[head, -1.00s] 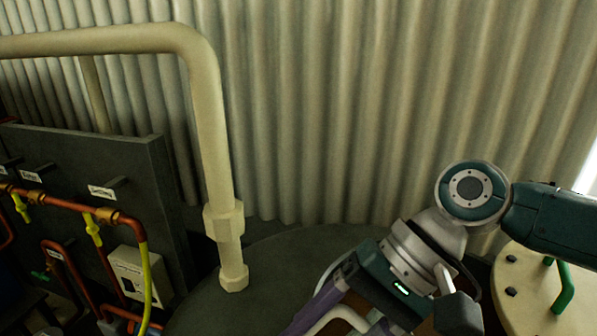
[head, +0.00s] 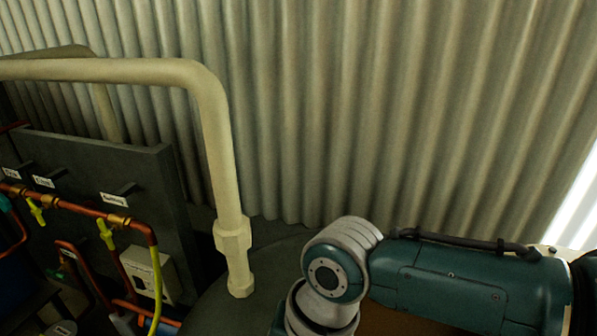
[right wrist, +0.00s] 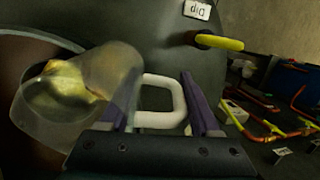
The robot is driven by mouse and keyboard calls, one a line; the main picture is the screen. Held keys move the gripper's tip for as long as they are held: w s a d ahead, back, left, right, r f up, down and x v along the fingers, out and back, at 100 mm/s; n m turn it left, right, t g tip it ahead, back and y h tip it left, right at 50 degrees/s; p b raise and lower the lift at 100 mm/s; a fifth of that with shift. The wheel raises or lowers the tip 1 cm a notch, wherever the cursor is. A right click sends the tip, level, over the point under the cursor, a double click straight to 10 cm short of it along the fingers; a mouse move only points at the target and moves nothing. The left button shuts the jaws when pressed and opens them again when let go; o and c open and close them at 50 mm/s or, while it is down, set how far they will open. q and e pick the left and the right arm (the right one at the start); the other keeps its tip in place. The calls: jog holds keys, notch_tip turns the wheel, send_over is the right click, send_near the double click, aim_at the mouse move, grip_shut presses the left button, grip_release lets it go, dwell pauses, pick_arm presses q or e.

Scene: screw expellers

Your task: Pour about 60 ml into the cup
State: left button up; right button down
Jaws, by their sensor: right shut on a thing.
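My right gripper (right wrist: 158,105) has purple fingers on either side of the white handle (right wrist: 160,119) of a see-through jug and is shut on it. The jug (right wrist: 115,65) lies to the left of the fingers in the right wrist view, with its wide mouth facing the lower left. Yellowish content (right wrist: 62,85) shows inside it; its amount cannot be read. In the head view only my right arm's teal and grey links show, and its gripper is below the frame. My left gripper is not in view. I cannot make out a separate cup.
A dark vessel wall with a yellow lever (right wrist: 219,42) and an upside-down label (right wrist: 197,9) stands close beyond the jug. A cream pipe (head: 226,160) drops onto a dark round top (head: 215,306). A panel (head: 110,170) with copper pipes is at left; a corrugated wall (head: 400,120) is behind.

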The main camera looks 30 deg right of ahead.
jog(key=h, duration=0.1)
jog(key=f+h+b, duration=0.1)
jog(key=a+f, duration=0.1)
jog(key=shift+w+a+f+g+h+b, duration=0.1)
jog(key=shift+w+g+h+b, duration=0.2)
jog(key=shift+g+h, duration=0.1)
jog(key=shift+s, duration=0.1)
